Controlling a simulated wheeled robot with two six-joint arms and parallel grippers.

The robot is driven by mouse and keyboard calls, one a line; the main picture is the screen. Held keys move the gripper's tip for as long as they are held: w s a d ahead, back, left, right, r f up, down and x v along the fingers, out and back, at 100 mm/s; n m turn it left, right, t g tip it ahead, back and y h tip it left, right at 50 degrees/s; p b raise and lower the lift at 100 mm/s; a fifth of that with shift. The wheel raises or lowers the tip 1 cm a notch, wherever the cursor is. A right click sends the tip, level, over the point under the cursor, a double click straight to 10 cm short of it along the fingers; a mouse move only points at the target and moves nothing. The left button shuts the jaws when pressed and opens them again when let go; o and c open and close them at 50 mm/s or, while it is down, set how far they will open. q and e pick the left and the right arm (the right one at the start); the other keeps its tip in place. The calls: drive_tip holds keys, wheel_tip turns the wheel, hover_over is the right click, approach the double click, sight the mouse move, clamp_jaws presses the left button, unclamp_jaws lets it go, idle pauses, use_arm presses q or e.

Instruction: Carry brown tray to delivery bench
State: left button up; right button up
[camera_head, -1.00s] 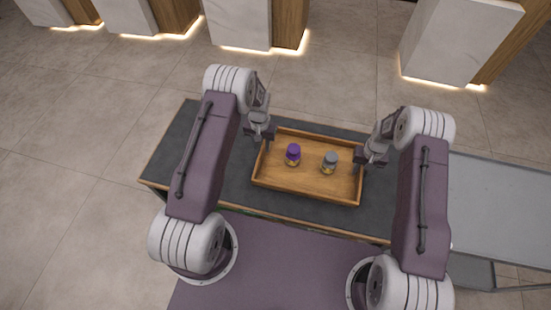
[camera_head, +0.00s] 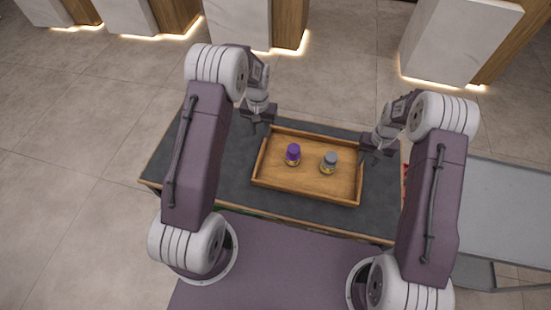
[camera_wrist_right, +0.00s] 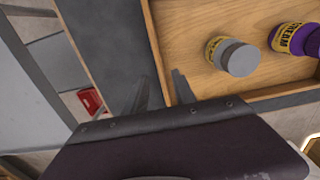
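The brown wooden tray (camera_head: 310,198) lies flat on a dark-topped bench (camera_head: 225,185). It holds a purple-capped jar (camera_head: 293,155) and a grey-capped jar (camera_head: 329,163), both upright. My left gripper (camera_head: 257,128) is open and empty, above the tray's far left corner and apart from it. In the right wrist view, the right gripper's fingers (camera_wrist_right: 160,90) are apart, close to the tray wall (camera_wrist_right: 153,45); contact cannot be told.
A grey-topped table (camera_head: 500,205) adjoins at the right. A small red object (camera_wrist_right: 90,101) shows beside the bench in the right wrist view. Several marble and wood counters (camera_head: 460,40) stand at the back, with open tiled floor (camera_head: 90,120) at left and behind.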

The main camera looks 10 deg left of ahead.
wheel_tip(320, 180, up, 4)
drive_tip(key=shift+r, duration=0.15)
wheel_tip(320, 180, up, 7)
drive_tip(key=p, duration=0.6)
drive_tip(key=shift+f+p, duration=0.2)
drive_tip(key=shift+p, duration=0.1)
drive_tip(key=shift+r, duration=0.1)
wheel_tip(320, 180, up, 8)
drive_tip(key=p, duration=0.6)
idle(0.3)
